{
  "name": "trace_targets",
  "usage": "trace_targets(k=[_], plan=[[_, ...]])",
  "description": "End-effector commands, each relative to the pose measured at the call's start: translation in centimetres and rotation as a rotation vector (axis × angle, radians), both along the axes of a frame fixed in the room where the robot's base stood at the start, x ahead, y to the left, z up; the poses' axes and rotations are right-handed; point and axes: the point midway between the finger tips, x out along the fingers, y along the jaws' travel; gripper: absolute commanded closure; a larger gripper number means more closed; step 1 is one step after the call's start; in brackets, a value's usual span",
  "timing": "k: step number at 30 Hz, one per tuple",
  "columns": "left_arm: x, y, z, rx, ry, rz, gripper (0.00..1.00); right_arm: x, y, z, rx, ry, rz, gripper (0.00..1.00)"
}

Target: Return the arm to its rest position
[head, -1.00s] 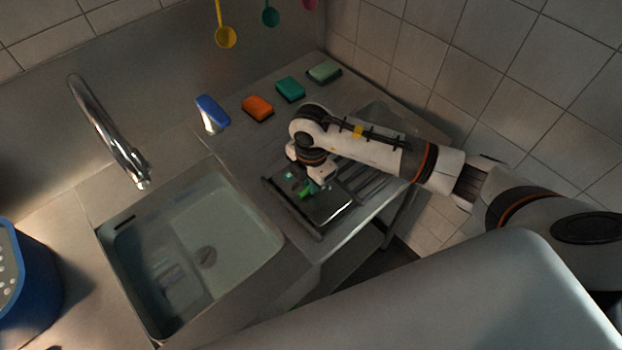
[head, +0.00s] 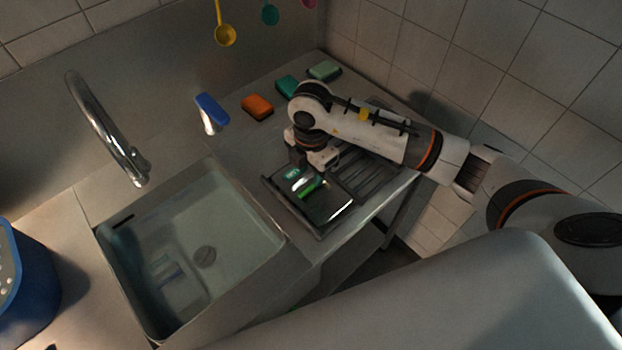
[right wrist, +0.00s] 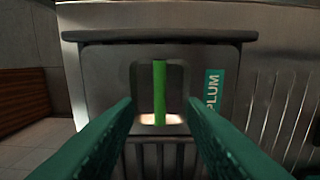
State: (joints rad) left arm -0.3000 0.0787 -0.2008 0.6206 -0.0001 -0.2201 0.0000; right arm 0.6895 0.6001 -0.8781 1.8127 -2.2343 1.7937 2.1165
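My right arm reaches in from the right in the head view. Its gripper (head: 312,160) is above the back edge of a dark metal tray (head: 338,213) on the drainboard. In the right wrist view, the two teal fingers (right wrist: 160,112) are spread apart and empty. My left gripper is in neither view.
The sink (head: 103,240) and tap (head: 105,125) are at the left. A blue-topped bottle (head: 211,112), orange sponge (head: 257,106), teal sponge (head: 287,86) and pale green sponge (head: 324,71) line the back. A blue container (head: 30,270) stands at far left.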

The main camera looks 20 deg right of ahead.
Motion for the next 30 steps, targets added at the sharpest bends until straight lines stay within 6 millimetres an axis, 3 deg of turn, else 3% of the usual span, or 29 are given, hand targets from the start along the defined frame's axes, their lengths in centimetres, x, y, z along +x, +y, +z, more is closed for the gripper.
trace_targets(k=[9,15,21,25,30], plan=[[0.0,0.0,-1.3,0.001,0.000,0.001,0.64,0.1,0.0,6.2,0.001,-0.004,0.001,0.63],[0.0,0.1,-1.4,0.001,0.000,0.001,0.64,0.0,0.0,7.7,-0.001,0.000,0.001,0.63],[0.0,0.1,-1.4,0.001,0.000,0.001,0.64,-0.2,0.5,7.7,0.021,0.002,0.016,0.63],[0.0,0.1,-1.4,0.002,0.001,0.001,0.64,-1.2,3.8,7.0,0.179,0.007,0.119,0.63],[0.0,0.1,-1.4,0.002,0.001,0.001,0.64,-4.2,12.1,7.9,0.629,-0.027,0.332,0.63]])
